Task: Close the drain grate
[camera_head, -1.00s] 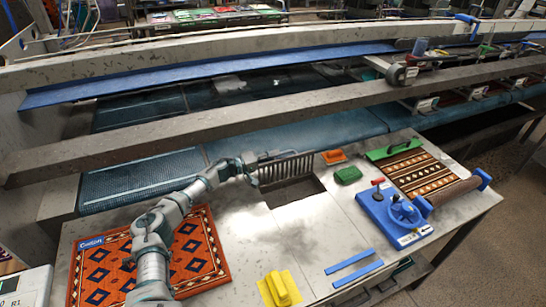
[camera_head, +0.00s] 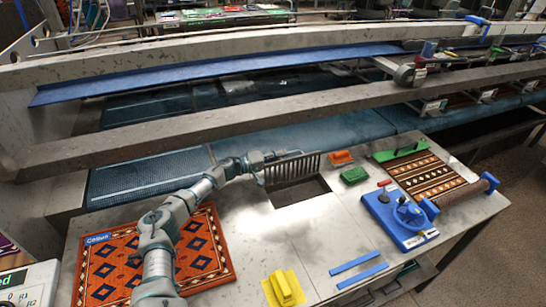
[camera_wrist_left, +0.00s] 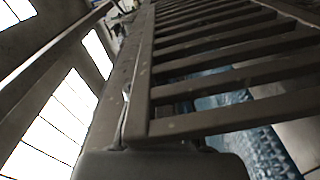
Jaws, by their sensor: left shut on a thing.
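The drain grate (camera_head: 292,168) is a dark slatted metal piece. It stands raised along the back edge of the rectangular drain opening (camera_head: 298,192) in the pale worktop, and the opening is uncovered. My left gripper (camera_head: 257,163) is at the grate's left end and is shut on it. In the left wrist view the grate's side bar and slats (camera_wrist_left: 225,60) fill much of the picture, with the bar right against my gripper (camera_wrist_left: 160,160). The fingertips are partly hidden there. My right gripper is not in view.
An orange brush (camera_head: 340,157) and a green one (camera_head: 354,175) lie right of the opening. A blue hand-wheel device (camera_head: 400,218) and a striped rug (camera_head: 425,175) are further right. A patterned rug (camera_head: 205,255) lies under my left arm. A yellow block (camera_head: 285,290) is in front.

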